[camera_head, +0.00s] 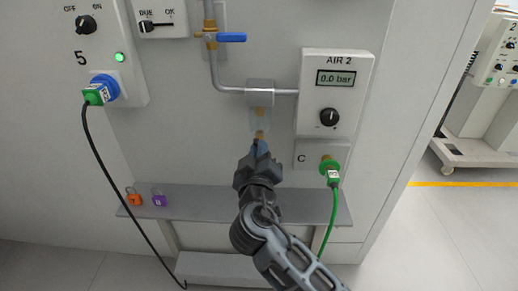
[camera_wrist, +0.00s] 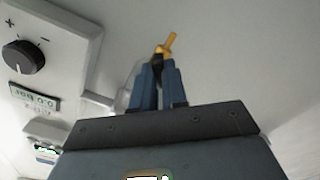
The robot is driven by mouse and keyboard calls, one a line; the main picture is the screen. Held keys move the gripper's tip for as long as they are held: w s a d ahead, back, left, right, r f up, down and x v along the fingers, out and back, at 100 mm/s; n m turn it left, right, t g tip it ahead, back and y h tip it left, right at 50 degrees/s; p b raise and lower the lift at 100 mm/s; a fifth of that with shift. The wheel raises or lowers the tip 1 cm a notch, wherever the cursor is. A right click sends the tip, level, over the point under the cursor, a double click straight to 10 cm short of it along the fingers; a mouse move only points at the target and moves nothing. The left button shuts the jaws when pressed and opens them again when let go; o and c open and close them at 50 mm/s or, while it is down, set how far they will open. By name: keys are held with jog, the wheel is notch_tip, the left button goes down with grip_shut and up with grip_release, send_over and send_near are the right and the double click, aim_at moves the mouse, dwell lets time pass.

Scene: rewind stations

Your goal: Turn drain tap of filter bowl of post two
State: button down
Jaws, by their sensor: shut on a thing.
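The clear filter bowl (camera_head: 257,120) hangs under a grey block on the pipe, left of the AIR 2 panel. Its small brass drain tap (camera_head: 260,134) sits at the bowl's bottom. My gripper (camera_head: 260,148) is just below the bowl, its blue fingertips shut on the tap. In the wrist view the fingers (camera_wrist: 158,68) close around the tap's dark lower part, and the yellow-brass tap lever (camera_wrist: 170,42) sticks out past the tips at a slant. The bowl (camera_wrist: 126,92) is partly hidden behind the fingers there.
The AIR 2 panel (camera_head: 335,90) reads 0.0 bar, with a black knob. A blue-handled valve (camera_head: 231,37) is above. A green hose plug (camera_head: 331,168) is at C. A shelf (camera_head: 200,205) below holds an orange padlock (camera_head: 134,199) and a purple one (camera_head: 159,200). A black cable hangs left.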

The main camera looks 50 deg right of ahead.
jog(key=shift+n+p, duration=2.55)
jog(key=shift+n, duration=2.55)
jog(key=c, duration=1.2)
grip_release()
jog(key=shift+o, duration=0.2)
jog(key=shift+a, duration=0.1)
jog(key=v, duration=0.7)
jog(key=shift+s+a+b, duration=0.25)
jog(key=shift+a+b, duration=0.05)
jog(key=shift+b, duration=0.15)
